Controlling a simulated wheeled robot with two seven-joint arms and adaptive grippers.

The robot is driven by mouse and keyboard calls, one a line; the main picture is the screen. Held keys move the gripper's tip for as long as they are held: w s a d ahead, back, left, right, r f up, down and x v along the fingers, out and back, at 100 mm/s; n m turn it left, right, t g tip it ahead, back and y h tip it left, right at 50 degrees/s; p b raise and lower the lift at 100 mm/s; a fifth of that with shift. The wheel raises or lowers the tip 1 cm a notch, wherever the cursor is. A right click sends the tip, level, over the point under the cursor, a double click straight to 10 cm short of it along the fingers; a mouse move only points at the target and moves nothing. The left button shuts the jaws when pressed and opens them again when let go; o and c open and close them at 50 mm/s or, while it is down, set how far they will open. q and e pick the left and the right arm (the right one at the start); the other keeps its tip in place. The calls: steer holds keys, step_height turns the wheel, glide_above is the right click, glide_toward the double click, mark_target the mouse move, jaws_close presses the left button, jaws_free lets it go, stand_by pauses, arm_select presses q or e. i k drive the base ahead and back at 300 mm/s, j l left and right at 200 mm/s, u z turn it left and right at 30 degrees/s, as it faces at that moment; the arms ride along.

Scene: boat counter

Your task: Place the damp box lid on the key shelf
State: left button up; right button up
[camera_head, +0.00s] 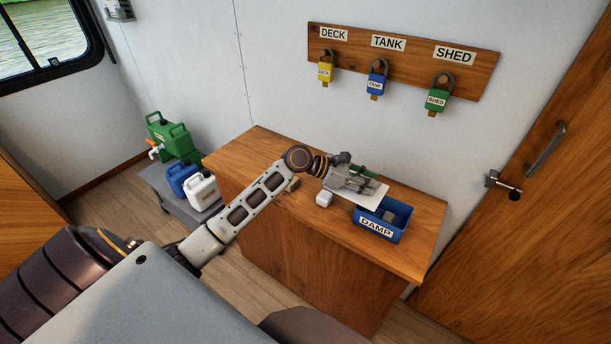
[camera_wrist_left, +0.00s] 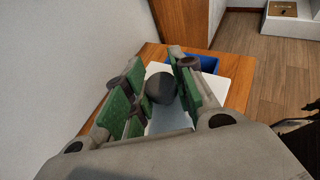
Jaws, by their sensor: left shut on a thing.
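My left gripper (camera_head: 362,184) is shut on the white damp box lid (camera_head: 374,196) above the counter. In the left wrist view, the fingers (camera_wrist_left: 159,85) close around a dark grey knob (camera_wrist_left: 160,88) on the white lid (camera_wrist_left: 241,84). The lid is over the back left part of the open blue box (camera_head: 391,234) labelled DAMP, with grey contents partly visible; I cannot tell if they touch. A wooden board (camera_head: 410,59) with DECK, TANK and SHED labels hangs on the wall. No surface is marked as the key shelf.
A small white block (camera_head: 324,199) and a small brown object (camera_head: 292,185) are on the wooden counter (camera_head: 262,152). Yellow (camera_head: 325,73), blue (camera_head: 375,84) and green padlocks (camera_head: 438,99) hang from the board. Jugs stand at the left; a wooden door (camera_head: 520,220) is right.

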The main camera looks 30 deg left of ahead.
mark_target(261, 166)
steer(key=j, duration=2.15)
steer(key=i, duration=0.05)
